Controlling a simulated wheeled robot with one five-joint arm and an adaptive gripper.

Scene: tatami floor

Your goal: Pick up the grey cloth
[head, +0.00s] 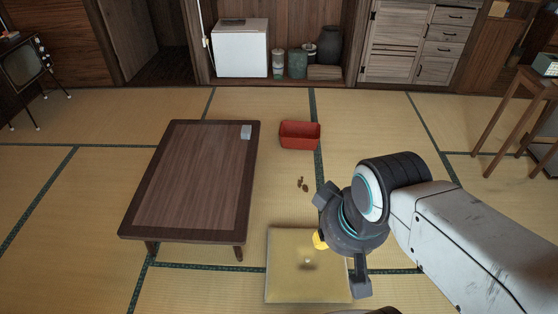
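A small light-grey folded piece (246,132), which looks like the grey cloth, lies flat on the low wooden table (190,180), near its far right corner. My gripper (336,242) is well to the right of the table and nearer to me, over the right part of a yellow floor cushion (285,285). Its fingers are spread apart, and it is away from the cloth. A small yellow thing (320,241) shows at the gripper's left side, partly hidden by it; I cannot tell whether it touches the gripper.
A red bin (300,135) stands on the tatami right of the table. A wooden stool or table (515,110) stands at the right. The floor left of the low table is clear.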

